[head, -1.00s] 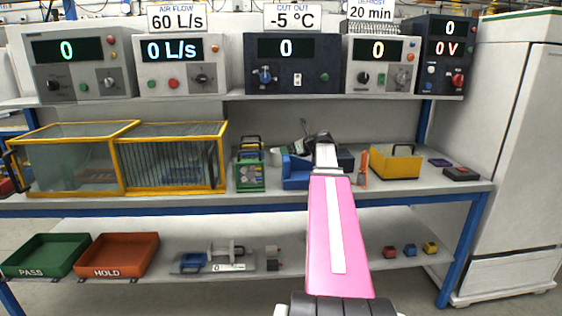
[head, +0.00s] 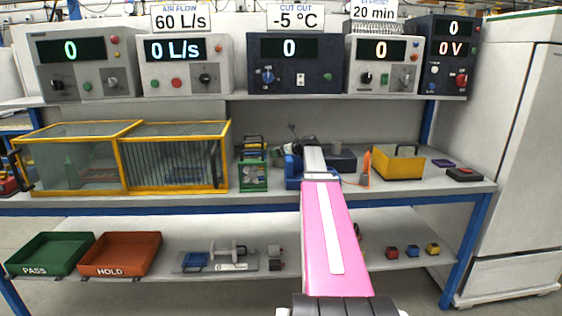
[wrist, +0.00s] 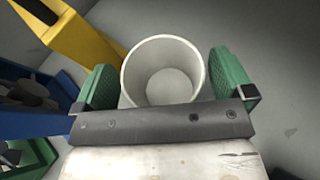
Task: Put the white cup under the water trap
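The white cup (wrist: 163,72) is in the middle of the wrist view, seen from above into its empty inside. My gripper (wrist: 165,85) has its two green pads on either side of the cup, with a thin gap visible beside the rim, so it looks open around it. The near side of the cup is hidden by the gripper bar. In the head view my gripper (head: 303,143) is over the rear of the bench, and the cup is hidden there. I cannot make out which thing is the water trap.
On the bench (head: 420,185) are a blue holder (head: 292,172), a green crate (head: 253,176), a yellow box (head: 398,162) and a yellow-framed cage (head: 175,158). Instruments line the shelf above. The blue holder and yellow box lie close beside the cup in the wrist view.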

